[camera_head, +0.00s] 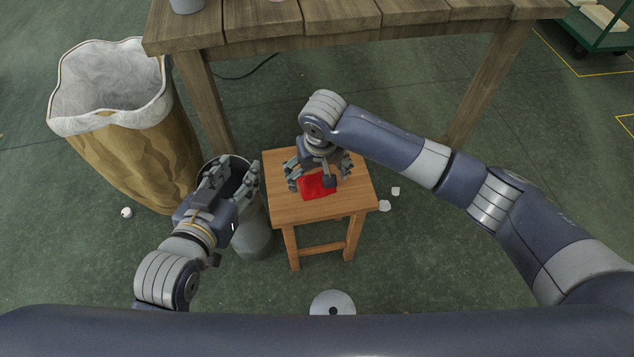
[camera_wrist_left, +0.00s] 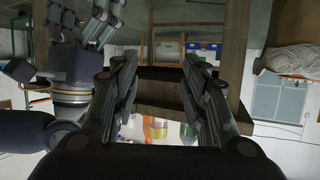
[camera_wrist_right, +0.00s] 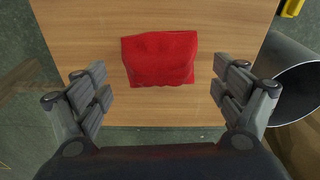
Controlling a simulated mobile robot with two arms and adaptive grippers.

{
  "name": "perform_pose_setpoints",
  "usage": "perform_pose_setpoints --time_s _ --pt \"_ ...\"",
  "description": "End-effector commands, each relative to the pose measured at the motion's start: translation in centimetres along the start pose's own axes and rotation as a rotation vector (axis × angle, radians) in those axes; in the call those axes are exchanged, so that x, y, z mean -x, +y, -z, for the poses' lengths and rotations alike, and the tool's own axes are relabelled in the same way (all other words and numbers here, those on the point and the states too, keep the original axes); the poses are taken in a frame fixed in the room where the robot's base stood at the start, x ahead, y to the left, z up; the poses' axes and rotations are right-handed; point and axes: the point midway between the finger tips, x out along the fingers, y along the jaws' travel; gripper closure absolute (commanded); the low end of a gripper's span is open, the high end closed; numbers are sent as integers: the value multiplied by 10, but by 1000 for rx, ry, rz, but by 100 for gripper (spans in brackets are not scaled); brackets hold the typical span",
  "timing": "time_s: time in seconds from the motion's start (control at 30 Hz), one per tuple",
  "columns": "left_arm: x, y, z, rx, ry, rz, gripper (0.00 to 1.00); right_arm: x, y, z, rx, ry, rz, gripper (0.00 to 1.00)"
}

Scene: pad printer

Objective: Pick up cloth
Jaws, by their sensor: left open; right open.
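A folded red cloth (camera_head: 316,188) lies on top of a small wooden stool (camera_head: 285,209). In the right wrist view the cloth (camera_wrist_right: 160,58) lies flat near the stool's edge, framed between the fingers. My right gripper (camera_head: 318,180) is open above the cloth and hides part of it in the head view; its fingers (camera_wrist_right: 161,88) stand on either side, apart from the cloth. My left gripper (camera_head: 233,178) is open and empty to the left of the stool, above a grey bin. In the left wrist view nothing is between its fingers (camera_wrist_left: 163,68).
A grey bin (camera_head: 252,238) stands left of the stool, with a large lined sack (camera_head: 135,150) further left. A wooden workbench (camera_head: 290,22) stands behind. White scraps (camera_head: 385,205) lie on the floor right of the stool. A grey disc (camera_head: 332,302) lies in front.

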Motion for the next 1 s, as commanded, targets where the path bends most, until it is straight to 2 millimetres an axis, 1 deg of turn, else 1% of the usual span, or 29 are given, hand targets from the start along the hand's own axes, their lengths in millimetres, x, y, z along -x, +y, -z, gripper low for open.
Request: perform_pose_setpoints --time_s 0.03,0.1,0.23,0.37,0.57,0.67,0.7,0.77,0.8,1.0 --pt "-2 1 7 0 41 -2 59 -6 0 0 0 -1 -1 11" --pt "-3 2 17 0 92 -5 59 -10 0 -1 1 -1 -1 11" --pt "-3 4 31 1 157 -9 59 -16 0 0 1 0 -1 11" --pt "-2 5 37 1 182 -11 59 -17 0 0 1 0 -1 11" --pt "-2 5 37 1 183 -11 59 -17 0 0 1 0 -1 11" --pt "-2 5 37 1 182 -10 59 -17 0 0 1 0 -1 31" --pt "-2 5 37 1 182 -10 59 -17 0 0 1 0 -1 40" --pt "-2 5 37 1 182 -10 59 -17 0 0 1 0 -1 54" --pt "-2 5 37 1 182 -10 59 -17 0 0 1 0 -1 58" --pt "-2 5 37 1 182 -10 59 -17 0 0 1 0 -1 58"
